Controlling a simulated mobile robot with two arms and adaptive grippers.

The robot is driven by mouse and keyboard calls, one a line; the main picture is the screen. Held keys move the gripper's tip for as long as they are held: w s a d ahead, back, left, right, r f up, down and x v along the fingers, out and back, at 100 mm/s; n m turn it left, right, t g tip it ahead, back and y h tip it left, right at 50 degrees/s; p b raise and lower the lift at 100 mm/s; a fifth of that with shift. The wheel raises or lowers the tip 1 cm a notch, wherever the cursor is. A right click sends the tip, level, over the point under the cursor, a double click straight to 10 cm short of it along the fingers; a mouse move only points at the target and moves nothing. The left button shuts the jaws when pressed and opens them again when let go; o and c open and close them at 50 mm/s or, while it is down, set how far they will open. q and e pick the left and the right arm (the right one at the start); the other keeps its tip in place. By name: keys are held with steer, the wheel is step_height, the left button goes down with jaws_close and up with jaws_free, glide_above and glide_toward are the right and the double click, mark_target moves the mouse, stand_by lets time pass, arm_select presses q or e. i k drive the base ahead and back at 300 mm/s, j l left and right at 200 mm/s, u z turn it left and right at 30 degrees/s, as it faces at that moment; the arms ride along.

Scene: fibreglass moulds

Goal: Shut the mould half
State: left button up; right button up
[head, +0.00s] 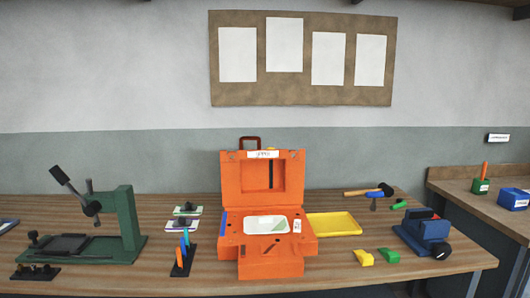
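The orange mould (229,244) stands in the middle of the wooden bench. Its upper half (232,180) is raised upright at the back, with a dark red handle (250,142) on top and a white label on its upper edge. The lower half lies flat, with a pale panel (266,224) in its recess and a blue strip along its left side. Neither of my grippers is in the head view.
A green press (128,222) and a rack of coloured tools (183,254) stand to the left. A yellow tray (333,226), a mallet (369,191), yellow and green blocks and a blue vise (425,232) are to the right.

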mark_target(258, 177)
steer(key=i+l, duration=0.15)
steer(key=l, duration=0.2)
steer(key=i+l, duration=0.2)
steer(key=l, duration=0.2)
steer(key=i+l+z, duration=0.1)
steer(key=l, duration=0.25)
steer(key=i+l, duration=0.45)
steer(key=l, duration=0.25)
